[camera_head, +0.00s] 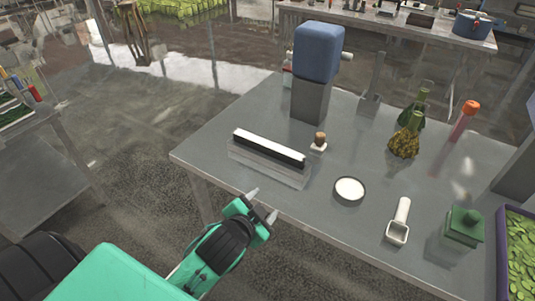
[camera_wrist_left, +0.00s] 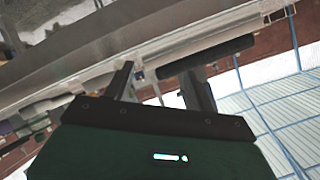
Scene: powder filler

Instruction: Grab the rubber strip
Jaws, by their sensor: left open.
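A long black strip (camera_head: 268,148) with a white top edge, which looks like the rubber strip, lies along a clear, pale block (camera_head: 262,166) near the table's left front edge. My left gripper (camera_head: 262,205) is open and empty, just in front of the table edge, below and apart from the strip. Its two fingers point up toward the table. My right gripper is not in view.
The grey table (camera_head: 320,210) holds a small corked bottle (camera_head: 319,143), a round dish of white powder (camera_head: 349,190), a white scoop (camera_head: 399,222) and a green lidded box (camera_head: 464,228). A blue-topped device (camera_head: 317,52) stands behind the strip. A purple planter (camera_head: 503,262) is at the right.

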